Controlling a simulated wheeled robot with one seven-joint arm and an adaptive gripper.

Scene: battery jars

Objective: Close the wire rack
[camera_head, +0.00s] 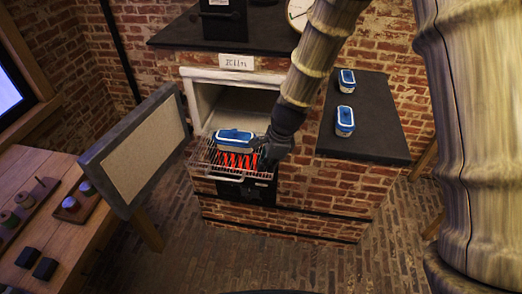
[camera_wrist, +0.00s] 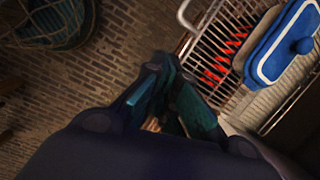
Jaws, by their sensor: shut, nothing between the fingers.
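The wire rack (camera_head: 206,163) sticks out from the front of the brick oven's open chamber. A white jar with a blue lid (camera_head: 234,140) sits on it. In the wrist view the rack (camera_wrist: 207,36) is at the upper right, with the blue-lidded jar (camera_wrist: 283,48) on it. My gripper (camera_head: 268,160) is at the rack's right side, fingers down. In the wrist view my gripper (camera_wrist: 164,86) is shut and empty beside the rack's edge. I cannot tell whether it touches the rack.
The oven door (camera_head: 146,146) stands swung open to the left. Glowing red bars show below the rack. Two blue-lidded jars (camera_head: 346,80) (camera_head: 344,121) stand on the dark counter (camera_head: 380,140) at right. A wooden table (camera_head: 55,220) is at left. The brick floor in front is clear.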

